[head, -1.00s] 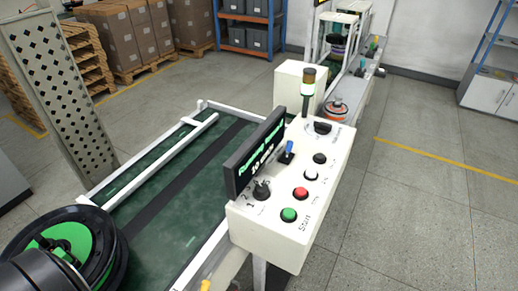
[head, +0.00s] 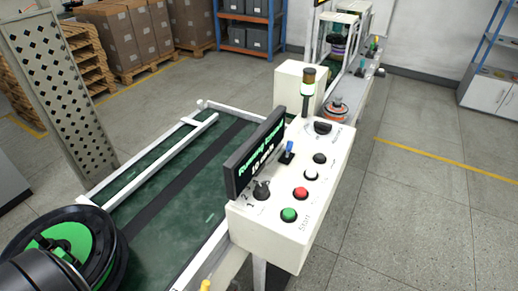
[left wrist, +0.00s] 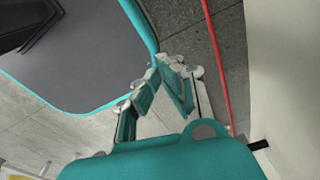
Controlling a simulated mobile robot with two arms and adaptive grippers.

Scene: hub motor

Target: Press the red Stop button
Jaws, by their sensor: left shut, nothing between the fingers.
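The red Stop button (head: 300,193) sits on the sloping top of a white control box (head: 268,236) in the head view. The green button (head: 289,215) is in front of it and a white button (head: 310,173) behind it. Neither gripper shows in the head view. In the left wrist view my left gripper (left wrist: 158,88) is shut and empty, with teal and grey fingers. The Stop button does not show there, so I cannot tell the gripper's distance from it. My right gripper is not in view.
A display (head: 255,155) with green text, a blue-tipped lever (head: 288,150) and black knobs share the box. A green conveyor belt (head: 180,225) runs left of it. A round black-and-green object (head: 78,240) is at lower left. Grey floor (head: 425,215) lies clear at right.

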